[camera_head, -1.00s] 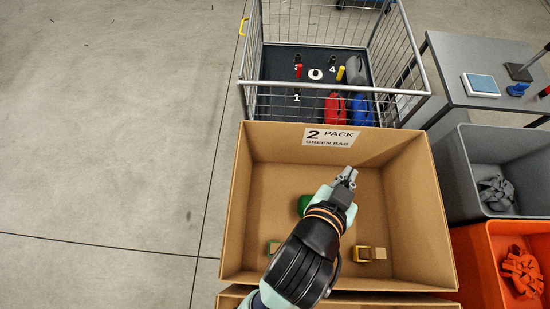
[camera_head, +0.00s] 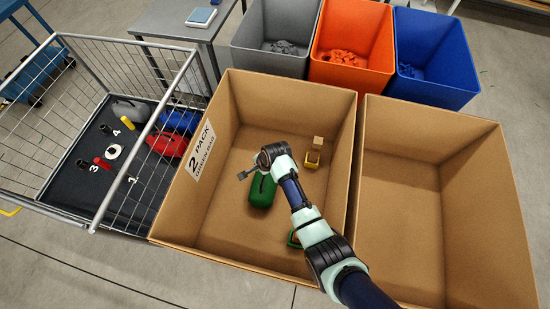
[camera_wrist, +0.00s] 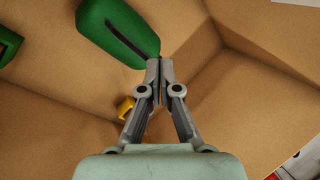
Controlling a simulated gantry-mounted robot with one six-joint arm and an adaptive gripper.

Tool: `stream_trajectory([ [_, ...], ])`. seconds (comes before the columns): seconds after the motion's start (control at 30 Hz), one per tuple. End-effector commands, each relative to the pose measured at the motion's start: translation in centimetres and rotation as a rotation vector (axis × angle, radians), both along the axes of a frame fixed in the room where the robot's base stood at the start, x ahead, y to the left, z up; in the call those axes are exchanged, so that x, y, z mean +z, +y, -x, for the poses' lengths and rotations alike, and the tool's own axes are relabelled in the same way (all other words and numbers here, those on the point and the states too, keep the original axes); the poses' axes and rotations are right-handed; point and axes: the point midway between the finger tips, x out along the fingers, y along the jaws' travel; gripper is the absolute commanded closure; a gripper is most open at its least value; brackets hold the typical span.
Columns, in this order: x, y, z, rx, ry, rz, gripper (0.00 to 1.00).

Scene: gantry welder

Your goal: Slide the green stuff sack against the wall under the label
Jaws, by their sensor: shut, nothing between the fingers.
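The green stuff sack (camera_head: 262,191) lies on the floor of the left cardboard box (camera_head: 228,237), apart from the labelled wall. It also shows at the top of the wrist view (camera_wrist: 112,27), with a dark stripe along it. The white label (camera_head: 200,151), reading "2 PACK GREEN BAG", is on the box's left wall. My gripper (camera_head: 243,176) is inside the box beside the sack, on its label side. In the wrist view its fingertips (camera_wrist: 160,64) are shut and empty at the sack's end; I cannot tell whether they touch it. My arm hides part of the box.
A yellow item (camera_head: 313,159), a tan block (camera_head: 318,142) and a smaller green item (camera_head: 293,239) lie in the same box. An empty cardboard box (camera_head: 400,225) adjoins on the right. A wire cage (camera_head: 100,130) stands left; grey, orange and blue bins stand behind.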

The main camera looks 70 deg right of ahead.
Motion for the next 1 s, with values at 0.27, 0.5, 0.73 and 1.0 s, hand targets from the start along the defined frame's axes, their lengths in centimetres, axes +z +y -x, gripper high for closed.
stream_trajectory([
  [0.27, -12.3, -4.6, 12.8, -0.741, 0.092, -0.391, 1.00],
  [0.5, -13.4, -4.5, 13.6, -0.796, 0.099, -0.418, 1.00],
  [0.73, -17.7, -4.3, 12.6, -0.792, 0.100, -0.418, 1.00],
  [1.0, -23.5, -4.0, 11.2, -0.790, 0.100, -0.417, 1.00],
])
